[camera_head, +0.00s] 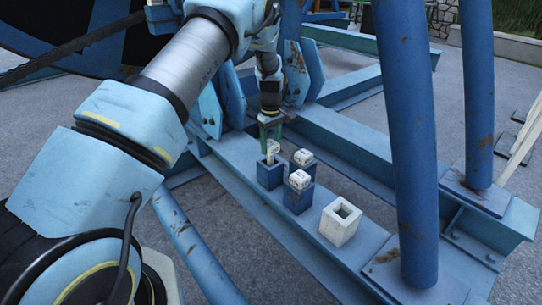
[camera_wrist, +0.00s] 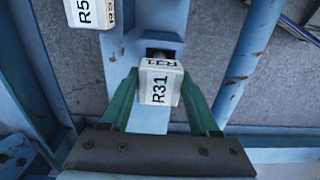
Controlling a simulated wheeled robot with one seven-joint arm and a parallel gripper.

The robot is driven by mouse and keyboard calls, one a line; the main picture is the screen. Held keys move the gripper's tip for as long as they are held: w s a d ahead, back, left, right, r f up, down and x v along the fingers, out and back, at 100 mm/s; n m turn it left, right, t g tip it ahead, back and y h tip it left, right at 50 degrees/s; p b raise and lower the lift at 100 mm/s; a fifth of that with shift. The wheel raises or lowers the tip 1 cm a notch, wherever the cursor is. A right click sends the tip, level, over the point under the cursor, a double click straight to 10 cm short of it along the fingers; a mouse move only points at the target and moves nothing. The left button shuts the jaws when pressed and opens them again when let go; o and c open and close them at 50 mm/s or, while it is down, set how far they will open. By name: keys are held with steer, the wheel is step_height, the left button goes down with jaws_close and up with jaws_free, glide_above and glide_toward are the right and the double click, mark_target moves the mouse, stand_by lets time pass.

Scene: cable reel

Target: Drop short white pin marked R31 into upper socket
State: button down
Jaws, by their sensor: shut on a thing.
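My gripper (camera_head: 271,136) points down with its green fingers shut on the short white pin (camera_head: 272,150). In the wrist view the pin (camera_wrist: 160,85) shows black R31 lettering between the fingertips (camera_wrist: 158,97). The pin is at the top of a blue square socket (camera_head: 270,175), the farthest left of the blue ones in the head view. In the wrist view part of this socket's dark opening (camera_wrist: 160,53) shows just beyond the pin. I cannot tell whether the pin's lower end is inside the opening.
Two other blue sockets hold white pins (camera_head: 303,157) (camera_head: 299,180) close to the right. One marked pin (camera_wrist: 90,12) shows at the wrist view's upper left. A white socket (camera_head: 341,224) stands empty nearer the front of the blue beam (camera_head: 235,160). A thick blue post (camera_head: 408,130) rises at right.

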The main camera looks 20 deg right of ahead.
mark_target(271, 154)
steer(key=shift+f+p, duration=0.3)
steer(key=shift+f, duration=1.75)
steer(key=shift+f, duration=0.2)
steer(key=shift+c, duration=0.6)
jaws_free()
steer(key=r, duration=0.3)
steer(key=r+b, duration=0.1)
steer(key=r, duration=0.6)
steer(key=shift+w+d+r, duration=0.25)
steer(key=shift+d+r, duration=0.05)
steer(key=shift+r, duration=0.1)
